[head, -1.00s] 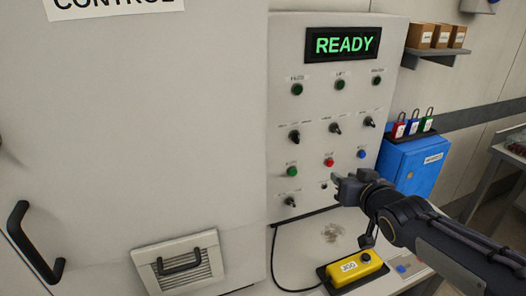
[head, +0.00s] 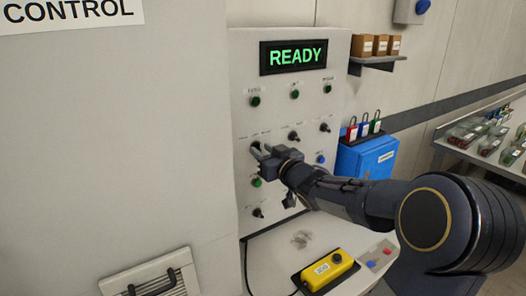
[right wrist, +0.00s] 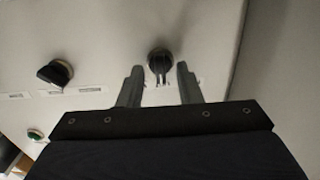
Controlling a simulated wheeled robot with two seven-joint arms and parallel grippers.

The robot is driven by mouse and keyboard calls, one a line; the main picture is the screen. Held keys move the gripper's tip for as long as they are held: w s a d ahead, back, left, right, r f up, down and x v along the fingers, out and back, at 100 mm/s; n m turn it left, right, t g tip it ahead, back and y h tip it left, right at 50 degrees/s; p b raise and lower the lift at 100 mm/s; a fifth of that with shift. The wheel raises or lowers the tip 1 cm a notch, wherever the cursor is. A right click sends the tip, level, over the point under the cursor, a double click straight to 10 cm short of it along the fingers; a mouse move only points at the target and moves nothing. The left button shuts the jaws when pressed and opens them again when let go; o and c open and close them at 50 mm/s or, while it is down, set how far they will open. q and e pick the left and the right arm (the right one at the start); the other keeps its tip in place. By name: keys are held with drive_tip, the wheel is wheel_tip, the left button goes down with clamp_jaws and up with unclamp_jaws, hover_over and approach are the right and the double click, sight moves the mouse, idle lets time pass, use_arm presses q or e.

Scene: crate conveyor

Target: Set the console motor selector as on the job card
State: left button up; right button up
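The grey console (head: 290,85) has a green READY display and a middle row of three dark selector knobs. My right gripper (head: 260,152) is at the left knob of that row and partly hides it. In the right wrist view, my right gripper (right wrist: 159,84) is open, with a black knob (right wrist: 160,60) just ahead between its fingertips; no contact is clear. The middle knob (head: 294,136) and right knob (head: 325,128) are free. Labels are too small to read, so I cannot tell which is the motor selector. No job card is readable. My left gripper is out of view.
A lower knob (head: 258,213) and green button (head: 256,182) sit below my gripper. A yellow pendant box (head: 327,270) lies on the ledge. A blue cabinet (head: 368,157) with several padlocks stands right of the console. A big grey cabinet (head: 110,140) fills the left.

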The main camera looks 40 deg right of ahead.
drive_tip(key=shift+w, duration=0.1)
clamp_jaws()
idle(0.4)
drive_tip(key=shift+f+n+b, duration=0.1)
drive_tip(key=shift+n+b, duration=0.9)
drive_tip(key=n+b, duration=0.4)
drive_tip(key=n, duration=0.3)
drive_tip(key=shift+a+n, duration=0.15)
drive_tip(key=shift+n, duration=0.15)
